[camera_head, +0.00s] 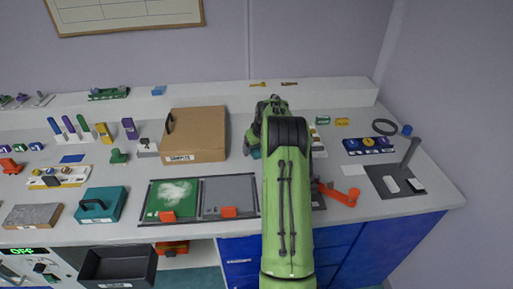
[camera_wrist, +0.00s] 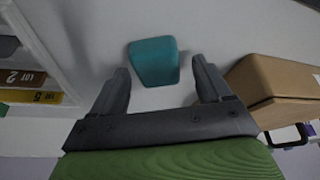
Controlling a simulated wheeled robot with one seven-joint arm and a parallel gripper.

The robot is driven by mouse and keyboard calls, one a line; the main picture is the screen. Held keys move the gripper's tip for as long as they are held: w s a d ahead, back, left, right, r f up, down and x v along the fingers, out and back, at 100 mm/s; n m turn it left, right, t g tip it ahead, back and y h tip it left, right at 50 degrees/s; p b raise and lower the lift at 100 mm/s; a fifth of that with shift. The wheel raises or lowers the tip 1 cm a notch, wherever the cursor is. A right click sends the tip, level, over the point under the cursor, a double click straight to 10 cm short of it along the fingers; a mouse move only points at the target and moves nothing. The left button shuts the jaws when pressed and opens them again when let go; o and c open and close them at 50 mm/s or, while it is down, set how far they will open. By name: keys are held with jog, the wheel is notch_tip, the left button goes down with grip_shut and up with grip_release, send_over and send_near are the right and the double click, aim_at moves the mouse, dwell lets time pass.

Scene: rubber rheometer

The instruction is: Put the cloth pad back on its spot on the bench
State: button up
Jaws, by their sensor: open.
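A teal block-shaped piece, which looks like the cloth pad (camera_wrist: 154,62), lies on the white bench in the wrist view. My gripper (camera_wrist: 160,76) is open, with one finger on each side of the pad's near end. I cannot tell whether the fingers touch it. In the head view my gripper (camera_head: 257,138) is over the bench, right of the cardboard box, and my arm covers much of that area. Only a sliver of teal, apparently the pad (camera_head: 255,153), shows beneath it. I cannot make out a marked spot for the pad.
The cardboard box (camera_head: 196,138) stands close to the left of my gripper; the same box (camera_wrist: 268,82) is at right in the wrist view. A tray with green and grey panels (camera_head: 200,178), a teal handled case (camera_head: 101,204) and an orange-handled item (camera_head: 340,193) are nearer the front.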

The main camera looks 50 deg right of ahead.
jog(key=p+v, duration=0.2)
jog(key=v, duration=1)
jog(key=s+a+r+n, duration=0.15)
jog(key=a+r, duration=0.25)
jog(key=a, duration=0.4)
jog(key=s+a+r, duration=0.2)
jog(key=a+r, duration=0.2)
jog(key=a, duration=0.4)
jog(key=s+a+r+n, duration=0.1)
jog(key=a+r, duration=0.3)
jog(key=a, duration=0.4)
jog(key=s+a+f, duration=0.1)
jog(key=s+a, duration=0.5)
jog(key=s, duration=0.3)
jog(key=s+a+f+n+t+y, duration=0.1)
jog(key=s+a+f, duration=0.1)
jog(key=s+a, duration=0.5)
jog(key=s, duration=0.3)
jog(key=shift+a+f, duration=0.15)
jog(key=shift+a, duration=0.15)
notch_tip(320, 180, up, 3)
jog(key=p, duration=0.2)
jog(key=shift+p, duration=0.35)
